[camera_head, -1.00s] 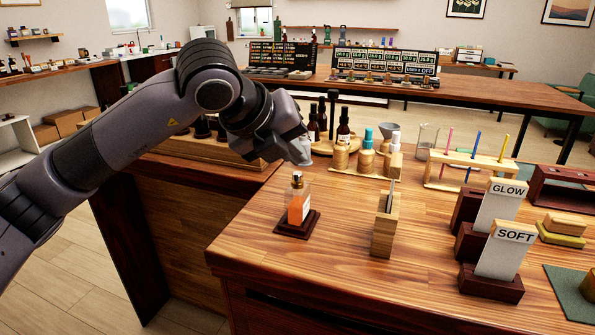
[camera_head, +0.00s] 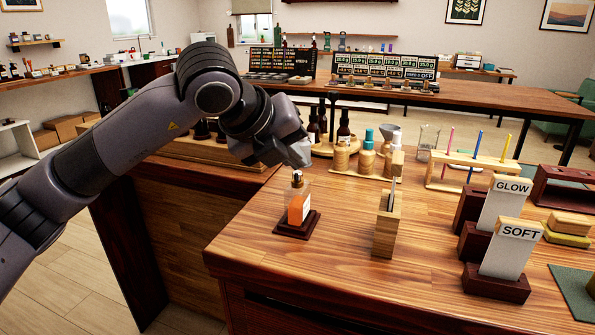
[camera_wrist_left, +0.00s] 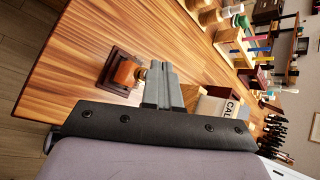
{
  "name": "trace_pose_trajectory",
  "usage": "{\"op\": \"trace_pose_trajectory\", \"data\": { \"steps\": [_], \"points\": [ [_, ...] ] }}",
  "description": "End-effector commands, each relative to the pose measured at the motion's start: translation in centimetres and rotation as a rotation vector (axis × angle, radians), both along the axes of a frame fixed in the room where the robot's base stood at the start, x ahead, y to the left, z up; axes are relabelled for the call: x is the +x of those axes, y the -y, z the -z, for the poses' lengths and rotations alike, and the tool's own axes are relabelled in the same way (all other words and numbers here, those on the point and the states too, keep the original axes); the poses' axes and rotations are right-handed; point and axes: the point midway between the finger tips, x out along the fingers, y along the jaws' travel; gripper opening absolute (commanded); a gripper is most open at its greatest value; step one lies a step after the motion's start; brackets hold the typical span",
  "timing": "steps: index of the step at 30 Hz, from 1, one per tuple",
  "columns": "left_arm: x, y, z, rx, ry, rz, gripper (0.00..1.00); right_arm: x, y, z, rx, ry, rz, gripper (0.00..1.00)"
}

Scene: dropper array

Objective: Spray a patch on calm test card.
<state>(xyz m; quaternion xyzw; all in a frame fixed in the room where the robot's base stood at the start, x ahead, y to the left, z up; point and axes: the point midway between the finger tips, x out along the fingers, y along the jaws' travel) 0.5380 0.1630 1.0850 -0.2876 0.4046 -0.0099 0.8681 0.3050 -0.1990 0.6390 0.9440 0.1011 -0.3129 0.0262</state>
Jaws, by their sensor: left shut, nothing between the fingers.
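A small spray bottle (camera_head: 299,210) with an orange label and a dark neck stands upright on a dark square base (camera_head: 297,227) near the table's left front corner. It also shows in the left wrist view (camera_wrist_left: 126,73). My left gripper (camera_head: 299,152) is just above and behind the bottle in the head view, shut and empty. Its closed fingers (camera_wrist_left: 158,70) point close to the bottle's top in the wrist view; I cannot tell whether they touch. A white card reading "CAL" (camera_wrist_left: 230,109), partly cut off, shows in the wrist view. My right gripper is not in view.
A wooden holder (camera_head: 386,232) with thin upright strips stands right of the bottle. GLOW (camera_head: 503,207) and SOFT (camera_head: 511,250) cards stand in dark blocks further right. The front middle of the table (camera_head: 345,270) is clear.

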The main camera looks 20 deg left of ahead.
Motion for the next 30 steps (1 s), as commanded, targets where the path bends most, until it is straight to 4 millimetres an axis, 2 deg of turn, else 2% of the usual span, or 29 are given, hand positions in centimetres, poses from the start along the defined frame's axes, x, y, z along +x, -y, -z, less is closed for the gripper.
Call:
{"op": "trace_pose_trajectory", "data": {
  "steps": [14,24,30],
  "points": [
    [0.0,0.0,0.3,0.000,-0.001,0.000,0.00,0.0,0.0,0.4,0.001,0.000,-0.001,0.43],
    [0.0,0.0,-1.1,-0.001,0.000,0.001,0.00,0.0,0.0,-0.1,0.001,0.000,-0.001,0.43],
    [0.0,0.0,-1.1,0.000,0.000,0.000,0.00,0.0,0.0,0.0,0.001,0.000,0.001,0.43]
  ]
}}
